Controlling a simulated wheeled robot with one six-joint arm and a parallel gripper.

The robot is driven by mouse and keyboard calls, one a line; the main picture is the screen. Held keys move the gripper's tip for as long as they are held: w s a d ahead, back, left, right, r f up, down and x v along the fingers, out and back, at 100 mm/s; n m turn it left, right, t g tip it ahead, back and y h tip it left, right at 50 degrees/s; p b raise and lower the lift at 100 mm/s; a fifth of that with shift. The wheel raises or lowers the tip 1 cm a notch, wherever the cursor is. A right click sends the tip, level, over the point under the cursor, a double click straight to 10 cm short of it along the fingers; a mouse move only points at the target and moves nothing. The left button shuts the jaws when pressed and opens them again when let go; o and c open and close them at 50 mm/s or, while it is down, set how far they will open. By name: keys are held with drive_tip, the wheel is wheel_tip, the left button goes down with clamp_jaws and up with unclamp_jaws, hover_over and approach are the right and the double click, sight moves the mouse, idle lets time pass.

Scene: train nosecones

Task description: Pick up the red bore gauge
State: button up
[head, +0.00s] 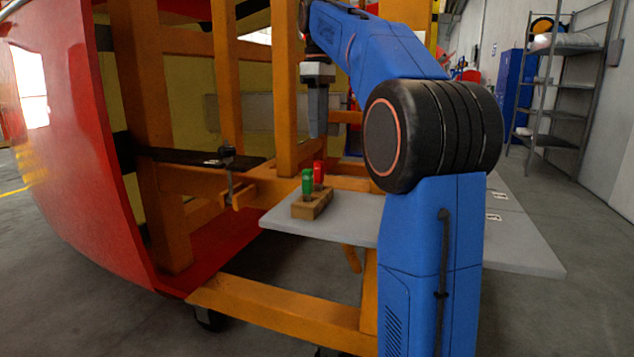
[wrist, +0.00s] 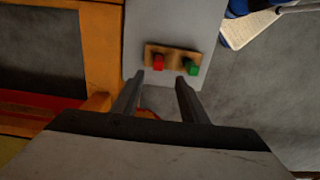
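The red bore gauge (head: 319,172) stands upright in a small wooden block (head: 312,208), beside a green gauge (head: 307,183). The block sits on the left end of a grey shelf. My gripper (head: 318,133) hangs above and behind the block, pointing down, apart from both gauges. In the wrist view the red gauge (wrist: 158,63) is in the left part of the block (wrist: 173,51) and the green gauge (wrist: 193,68) in the right part. There my gripper (wrist: 160,78) has its two fingers apart with nothing between them. The gauges' lower parts are hidden in the block.
The grey shelf (head: 520,245) extends right, behind my arm. An orange frame (head: 285,90) stands close behind and left of the gripper, with a large red curved shell (head: 80,160) at left. A metal rack (head: 560,90) stands far right.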

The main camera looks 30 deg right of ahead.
sight(319, 161)
wheel_tip(319, 161, down, 13)
drive_tip(key=shift+w+f, duration=0.15)
idle(0.5)
clamp_jaws()
